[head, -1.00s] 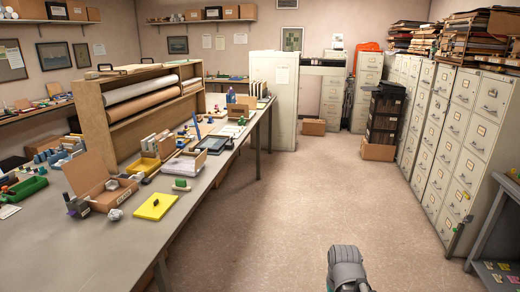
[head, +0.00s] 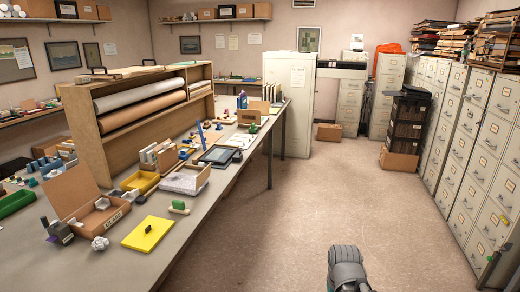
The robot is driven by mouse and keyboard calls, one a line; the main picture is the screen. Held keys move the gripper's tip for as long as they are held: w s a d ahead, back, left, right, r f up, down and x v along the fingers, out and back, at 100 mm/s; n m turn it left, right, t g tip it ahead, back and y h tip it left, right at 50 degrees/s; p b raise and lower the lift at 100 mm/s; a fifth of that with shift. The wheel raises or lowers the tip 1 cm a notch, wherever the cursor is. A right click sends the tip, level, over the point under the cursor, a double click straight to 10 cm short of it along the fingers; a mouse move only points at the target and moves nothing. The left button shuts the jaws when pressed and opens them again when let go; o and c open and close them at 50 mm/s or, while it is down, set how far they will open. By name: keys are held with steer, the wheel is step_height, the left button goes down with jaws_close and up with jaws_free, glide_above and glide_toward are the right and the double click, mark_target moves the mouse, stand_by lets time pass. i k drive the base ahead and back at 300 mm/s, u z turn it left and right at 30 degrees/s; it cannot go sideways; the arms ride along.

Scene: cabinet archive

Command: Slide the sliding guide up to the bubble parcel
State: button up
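No object is plain enough here for me to name it surely as the sliding guide. A pale, greyish-white flat bundle (head: 184,179) lies on the long grey table, in front of an upright tan panel; it may be the bubble parcel, but I cannot tell. A yellow plate (head: 142,238) with a small black knob lies flat near the table's front edge, apart from the bundle. A grey part of my arm shows at the bottom middle; my gripper's fingers are not in view.
The table (head: 196,222) runs along the left with an open cardboard box (head: 82,200), a yellow tray (head: 130,182), a dark tablet (head: 218,155) and a wooden roll rack (head: 85,140). Filing cabinets (head: 465,150) line the right. The floor (head: 300,210) between is clear.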

mark_target(200, 165)
steer(key=u, duration=0.2)
steer(key=i, duration=2.75)
steer(key=u, duration=0.2)
